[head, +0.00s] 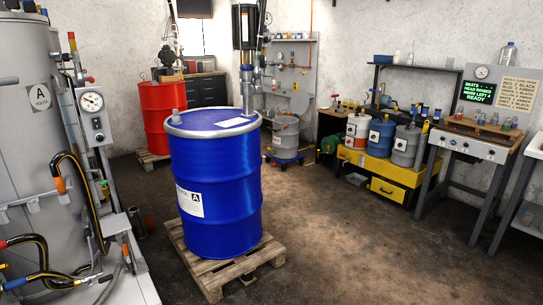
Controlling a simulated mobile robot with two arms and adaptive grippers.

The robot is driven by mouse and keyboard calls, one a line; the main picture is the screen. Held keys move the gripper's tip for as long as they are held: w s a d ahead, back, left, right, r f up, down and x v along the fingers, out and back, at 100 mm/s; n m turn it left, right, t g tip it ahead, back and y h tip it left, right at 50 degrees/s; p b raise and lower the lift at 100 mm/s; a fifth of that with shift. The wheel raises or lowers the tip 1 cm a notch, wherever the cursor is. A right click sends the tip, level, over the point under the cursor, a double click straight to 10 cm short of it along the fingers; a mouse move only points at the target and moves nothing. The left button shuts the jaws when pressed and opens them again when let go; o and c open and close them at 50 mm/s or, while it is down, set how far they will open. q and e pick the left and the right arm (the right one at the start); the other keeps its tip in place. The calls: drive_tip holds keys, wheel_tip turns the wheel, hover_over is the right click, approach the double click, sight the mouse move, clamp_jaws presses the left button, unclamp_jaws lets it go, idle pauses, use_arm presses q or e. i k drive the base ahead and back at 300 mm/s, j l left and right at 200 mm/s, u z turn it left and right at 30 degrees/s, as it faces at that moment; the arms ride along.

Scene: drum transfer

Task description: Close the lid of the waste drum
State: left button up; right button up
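No drum in view can be read as labelled waste. A small grey drum (285,138) stands on a blue wheeled dolly at the back middle. Neither of my grippers is in view.
A grey tank (30,130) with hoses and a gauge fills the left. A black-topped pump (244,28) stands over the blue drum. Several small drums sit on a yellow cabinet (385,180). A workbench (478,140) stands at right. The floor (350,245) at front right is clear.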

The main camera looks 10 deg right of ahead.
sight(300, 103)
drive_tip(key=i+l+z, duration=0.3)
drive_tip(key=i, duration=0.5)
drive_tip(key=i+j+z, duration=0.1)
drive_tip(key=i+z, duration=0.15)
drive_tip(key=i, duration=0.5)
drive_tip(key=i+l+z, duration=0.1)
drive_tip(key=i+z, duration=0.2)
drive_tip(key=i, duration=0.25)
drive_tip(key=i+z, duration=0.25)
drive_tip(key=i, duration=0.35)
drive_tip(key=i+j+z, duration=0.3)
drive_tip(key=i, duration=0.25)
drive_tip(key=i+j+z, duration=0.25)
drive_tip(key=i, duration=0.3)
drive_tip(key=i+u, duration=0.25)
drive_tip(key=i, duration=0.25)
drive_tip(key=i+l+u, duration=0.3)
drive_tip(key=i, duration=0.2)
drive_tip(key=i+l+u, duration=0.25)
drive_tip(key=i, duration=0.25)
drive_tip(key=i+j+u, duration=0.4)
drive_tip(key=i, duration=0.25)
drive_tip(key=i+u, duration=0.35)
drive_tip(key=i, duration=0.3)
drive_tip(key=i+u, duration=0.4)
drive_tip(key=i, duration=0.25)
drive_tip(key=l, duration=0.05)
